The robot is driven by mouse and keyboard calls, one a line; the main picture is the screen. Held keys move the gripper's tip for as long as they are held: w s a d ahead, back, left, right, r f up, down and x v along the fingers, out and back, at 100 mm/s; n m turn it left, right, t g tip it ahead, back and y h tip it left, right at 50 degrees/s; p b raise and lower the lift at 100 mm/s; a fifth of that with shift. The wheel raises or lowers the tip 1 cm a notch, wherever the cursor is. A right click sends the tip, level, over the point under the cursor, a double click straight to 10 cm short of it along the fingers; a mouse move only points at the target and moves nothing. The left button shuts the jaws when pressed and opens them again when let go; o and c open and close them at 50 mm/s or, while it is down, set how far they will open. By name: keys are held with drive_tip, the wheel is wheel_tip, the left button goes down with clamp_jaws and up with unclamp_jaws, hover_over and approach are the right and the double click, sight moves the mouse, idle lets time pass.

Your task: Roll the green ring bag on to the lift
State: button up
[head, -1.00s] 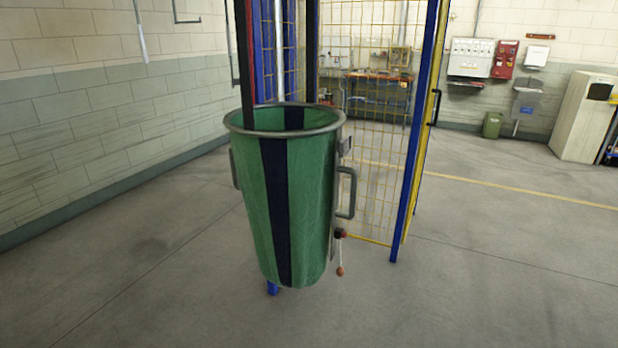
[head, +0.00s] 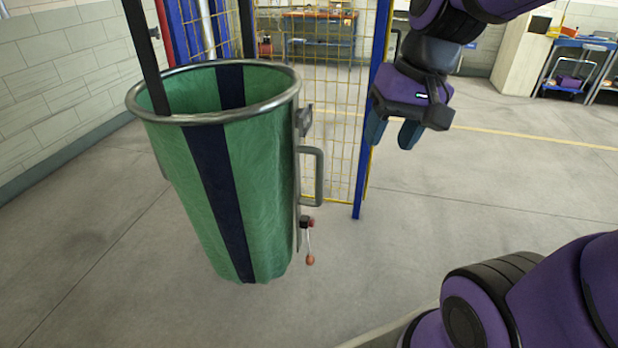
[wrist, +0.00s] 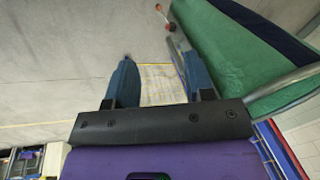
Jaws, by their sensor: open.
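The green ring bag (head: 265,190) hangs upright from a grey metal ring (head: 215,116) left of centre in the head view. It has dark blue vertical stripes. A grey side handle (head: 318,178) sticks out on its right, with a small red-and-black fitting and an orange knob (head: 310,260) on a cord below it. My gripper (head: 395,133) is open and empty, right of the bag and apart from the handle. In the wrist view the two blue fingers (wrist: 158,85) are spread, with the bag (wrist: 225,55) on the right. I cannot make out the lift for certain.
A yellow mesh fence (head: 335,130) with a blue post (head: 366,160) stands behind the bag. A dark upright pole (head: 146,55) passes at the ring's left. A pale block wall (head: 60,90) runs along the left. A workbench (head: 318,16) stands far back. The floor at right is open.

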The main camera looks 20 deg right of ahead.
drive_tip(key=w+d+f+m+t+y, duration=0.3)
drive_tip(key=w+f+m+y, duration=0.4)
drive_tip(key=w+f+m, duration=0.4)
drive_tip(key=w+d+f+m+t+y, duration=0.35)
drive_tip(key=w+f+m+y, duration=0.45)
drive_tip(key=f, duration=0.5)
drive_tip(key=shift+m+g+h, duration=0.25)
drive_tip(key=shift+m+h, duration=0.05)
drive_tip(key=shift+m, duration=0.3)
drive_tip(key=x, duration=1)
drive_tip(key=shift+s+a, duration=0.2)
drive_tip(key=shift+a, duration=0.1)
clamp_jaws()
